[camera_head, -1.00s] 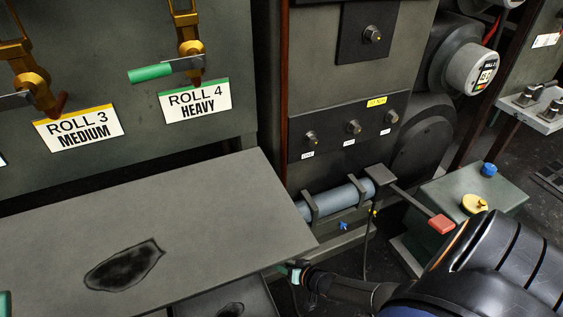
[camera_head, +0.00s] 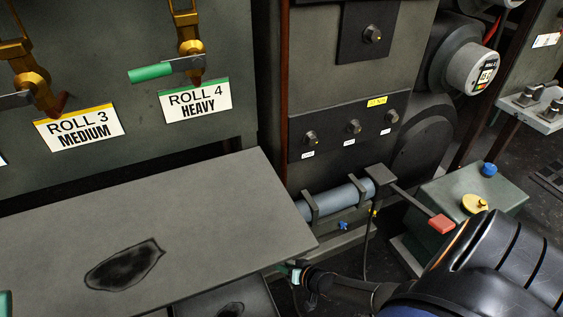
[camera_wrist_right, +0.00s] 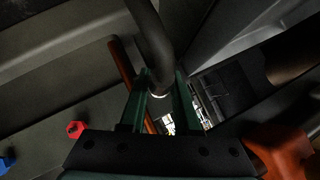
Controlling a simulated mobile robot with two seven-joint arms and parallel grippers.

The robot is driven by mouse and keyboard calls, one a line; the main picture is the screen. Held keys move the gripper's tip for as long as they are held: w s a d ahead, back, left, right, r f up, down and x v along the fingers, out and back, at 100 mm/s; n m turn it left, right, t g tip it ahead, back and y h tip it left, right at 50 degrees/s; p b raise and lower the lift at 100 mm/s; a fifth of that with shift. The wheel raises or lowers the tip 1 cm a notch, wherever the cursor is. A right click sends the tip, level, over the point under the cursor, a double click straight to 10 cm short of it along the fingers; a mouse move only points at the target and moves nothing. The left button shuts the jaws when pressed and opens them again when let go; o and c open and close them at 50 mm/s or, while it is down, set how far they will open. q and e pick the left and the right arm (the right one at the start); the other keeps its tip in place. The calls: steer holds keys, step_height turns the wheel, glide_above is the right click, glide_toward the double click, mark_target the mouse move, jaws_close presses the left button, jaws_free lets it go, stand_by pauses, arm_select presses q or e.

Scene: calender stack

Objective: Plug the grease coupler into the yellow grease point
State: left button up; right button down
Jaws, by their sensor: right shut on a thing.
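My right gripper (camera_wrist_right: 159,100) has its green fingers shut on the grease coupler (camera_wrist_right: 158,92), a pale metal end on a thick dark hose (camera_wrist_right: 152,40). In the head view, the right gripper (camera_head: 296,271) is at the front right edge of the grey table. A small yellow spot (camera_head: 374,212), perhaps the yellow grease point, shows low on the machine beside a blue fitting (camera_head: 343,226). The gripper is apart from both, to their lower left. In the wrist view, a red hexagonal fitting (camera_wrist_right: 75,128) and a blue one (camera_wrist_right: 6,162) show at the left.
A grey-blue cylinder (camera_head: 340,198) with a red-ended lever (camera_head: 441,223) is mounted above the fittings. A thin cable hangs below it. A green box (camera_head: 500,197) with yellow (camera_head: 474,203) and blue knobs stands at the right. The grey table (camera_head: 200,220) fills the left foreground.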

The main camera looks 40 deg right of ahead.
steer(key=shift+s, duration=0.1)
steer(key=shift+s+a+p, duration=0.25)
steer(key=shift+s+p, duration=0.1)
steer(key=shift+s, duration=0.4)
steer(key=shift+s+a+p, duration=0.25)
steer(key=shift+s+p, duration=0.05)
steer(key=shift+s, duration=0.45)
